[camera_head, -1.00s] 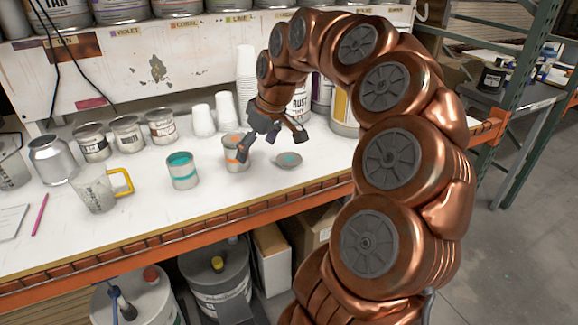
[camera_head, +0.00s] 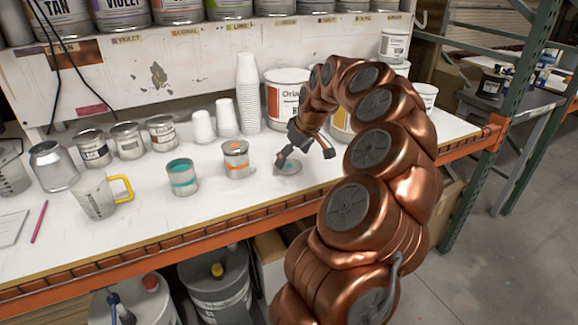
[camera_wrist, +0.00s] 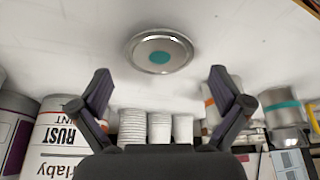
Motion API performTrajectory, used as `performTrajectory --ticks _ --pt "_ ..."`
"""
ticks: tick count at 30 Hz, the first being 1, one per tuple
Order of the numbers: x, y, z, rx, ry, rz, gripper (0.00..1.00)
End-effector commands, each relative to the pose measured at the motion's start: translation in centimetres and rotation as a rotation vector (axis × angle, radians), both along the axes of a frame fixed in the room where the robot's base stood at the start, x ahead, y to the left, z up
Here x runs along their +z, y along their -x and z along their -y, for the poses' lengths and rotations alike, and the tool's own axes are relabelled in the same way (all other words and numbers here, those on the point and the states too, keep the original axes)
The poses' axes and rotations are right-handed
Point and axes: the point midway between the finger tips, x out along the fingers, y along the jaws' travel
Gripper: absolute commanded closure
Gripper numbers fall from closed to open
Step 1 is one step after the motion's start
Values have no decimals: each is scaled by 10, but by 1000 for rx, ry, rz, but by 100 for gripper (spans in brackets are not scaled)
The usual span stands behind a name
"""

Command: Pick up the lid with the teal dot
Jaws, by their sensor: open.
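The lid with the teal dot (camera_wrist: 160,51) lies flat on the white bench top, a round silver disc with the dot at its centre in the wrist view. In the head view the lid (camera_head: 289,168) is partly covered by my gripper. My gripper (camera_head: 304,159) is open and empty, with its fingers over and beside the lid. In the wrist view my open gripper (camera_wrist: 160,80) has its two fingers spread wide, and the lid is ahead of them, roughly centred between them. I cannot tell the exact height of the fingertips above the bench.
A can with an orange band (camera_head: 236,160) stands left of the lid, and an open can of teal paint (camera_head: 182,178) farther left. Paper cup stacks (camera_head: 248,95) and a large paint bucket (camera_head: 285,98) stand behind. The bench's front edge has an orange beam (camera_head: 190,239).

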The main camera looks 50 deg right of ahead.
Motion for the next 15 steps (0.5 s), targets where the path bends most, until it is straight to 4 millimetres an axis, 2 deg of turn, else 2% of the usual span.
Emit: performTrajectory --ticks 6,13,15 --pt "-21 -10 0 -1 -1 0 0" --pt "-24 -11 0 -2 -1 1 0" --pt "-24 -11 0 -1 -2 1 7"
